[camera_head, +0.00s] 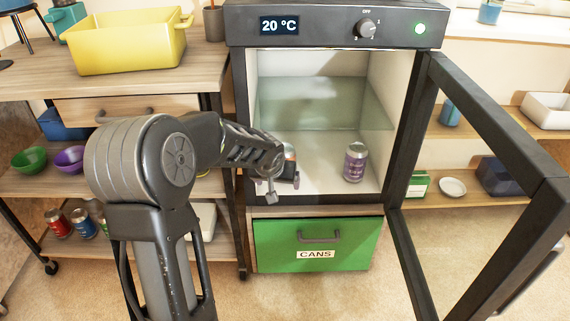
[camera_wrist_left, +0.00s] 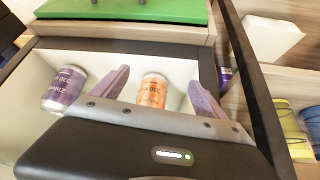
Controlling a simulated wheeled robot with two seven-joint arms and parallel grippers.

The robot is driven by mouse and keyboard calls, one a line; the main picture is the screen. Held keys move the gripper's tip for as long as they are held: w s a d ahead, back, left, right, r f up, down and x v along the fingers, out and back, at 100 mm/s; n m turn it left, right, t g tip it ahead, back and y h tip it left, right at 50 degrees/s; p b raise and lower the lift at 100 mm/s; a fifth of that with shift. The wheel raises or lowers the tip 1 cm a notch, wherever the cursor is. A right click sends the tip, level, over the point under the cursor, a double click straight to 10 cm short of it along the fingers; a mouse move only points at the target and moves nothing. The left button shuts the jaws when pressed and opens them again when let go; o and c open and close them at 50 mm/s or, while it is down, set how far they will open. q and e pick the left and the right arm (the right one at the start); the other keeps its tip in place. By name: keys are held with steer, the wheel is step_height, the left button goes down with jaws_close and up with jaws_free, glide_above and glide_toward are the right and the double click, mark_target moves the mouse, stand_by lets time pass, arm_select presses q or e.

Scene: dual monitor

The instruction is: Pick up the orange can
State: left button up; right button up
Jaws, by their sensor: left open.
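The orange can (camera_wrist_left: 153,91) stands inside the open cabinet, near its left side wall in the head view. There it is mostly hidden by my left gripper (camera_head: 283,181), and only a small part of the can (camera_head: 290,153) shows. In the left wrist view my left gripper (camera_wrist_left: 157,93) is open, with one purple-grey finger on each side of the orange can. Gaps show between the can and both fingers. My right gripper is not in view.
A purple can (camera_head: 355,162) stands to the right inside the cabinet; it also shows in the left wrist view (camera_wrist_left: 64,88). The cabinet's framed door (camera_head: 545,190) stands open at right. Below is a green drawer (camera_head: 340,245) marked CANS. A wooden shelf unit (camera_head: 40,85) stands at left.

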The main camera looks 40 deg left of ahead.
arm_select(q)
steer(key=w+a, duration=0.1)
steer(key=w, duration=0.1)
steer(key=w+a+b, duration=0.1)
steer(key=w, duration=0.2)
steer(key=w+a, duration=0.1)
steer(key=w, duration=0.1)
steer(key=shift+w+a+f+b, duration=0.15)
steer(key=shift+w+a+b, duration=0.1)
steer(key=shift+a+b, duration=0.1)
steer(key=shift+w+a, duration=0.15)
steer(key=shift+w, duration=0.2)
steer(key=b+x, duration=0.2)
steer(key=x, duration=0.3)
jaws_close()
stand_by(0.9)
